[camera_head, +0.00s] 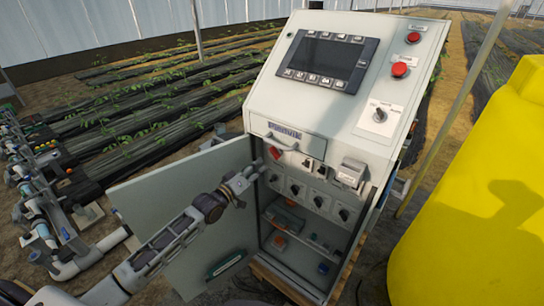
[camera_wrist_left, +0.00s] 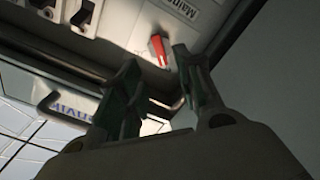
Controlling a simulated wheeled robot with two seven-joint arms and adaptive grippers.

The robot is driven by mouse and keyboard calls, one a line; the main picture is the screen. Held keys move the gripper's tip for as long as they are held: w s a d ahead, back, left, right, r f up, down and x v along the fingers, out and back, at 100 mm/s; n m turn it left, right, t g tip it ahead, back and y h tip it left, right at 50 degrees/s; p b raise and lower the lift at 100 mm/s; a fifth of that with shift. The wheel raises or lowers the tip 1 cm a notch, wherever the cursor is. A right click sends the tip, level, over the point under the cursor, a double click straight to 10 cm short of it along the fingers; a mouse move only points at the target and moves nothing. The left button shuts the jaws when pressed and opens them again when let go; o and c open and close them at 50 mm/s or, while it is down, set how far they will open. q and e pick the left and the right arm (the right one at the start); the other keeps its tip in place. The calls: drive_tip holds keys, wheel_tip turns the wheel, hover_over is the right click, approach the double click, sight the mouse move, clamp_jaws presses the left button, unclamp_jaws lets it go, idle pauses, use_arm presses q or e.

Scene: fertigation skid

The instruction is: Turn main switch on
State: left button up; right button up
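The main switch is a red rotary knob (camera_head: 275,152) at the upper left of the open cabinet's inner panel. In the left wrist view the red knob (camera_wrist_left: 158,50) is just beyond my fingertips, beside a white label (camera_wrist_left: 185,12) that reads "Main", partly cut off. My left gripper (camera_head: 256,168) reaches in from the left, just below and left of the knob in the head view. In the left wrist view my left gripper (camera_wrist_left: 157,68) is open, its two fingers apart with nothing between them. Contact with the knob cannot be made out. My right gripper is not in view.
The cabinet door (camera_head: 190,205) stands open to the left, behind my left arm. A handle bar (camera_head: 282,143) juts out above the knob. Black rotary switches (camera_head: 295,189) sit below. A screen (camera_head: 326,60) tops the cabinet. A yellow tank (camera_head: 480,200) stands right.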

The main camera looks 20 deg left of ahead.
sight(273, 154)
use_arm(q)
drive_tip(key=shift+x, duration=2.45)
drive_tip(key=shift+w, duration=0.35)
drive_tip(key=shift+x, duration=2.15)
drive_tip(key=shift+d, duration=0.1)
